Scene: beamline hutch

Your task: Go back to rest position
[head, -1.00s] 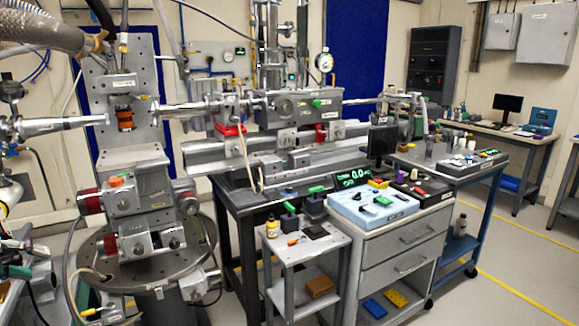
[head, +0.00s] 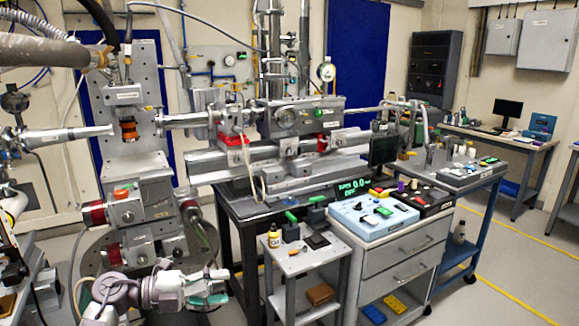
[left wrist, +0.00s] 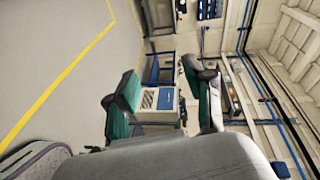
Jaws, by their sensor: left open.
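My left gripper (head: 208,288) is at the bottom left of the head view, on the end of a white and grey arm. It is in front of the round base of the beamline stand and left of the small grey side cart. In the left wrist view my gripper (left wrist: 165,103) shows two teal-padded fingers spread apart with nothing between them. The wrist view is turned on its side and looks across the room. My right gripper is not seen in either view.
The beamline stand (head: 140,195) rises just behind my left arm. Open floor (head: 500,270) with yellow lines lies at the right.

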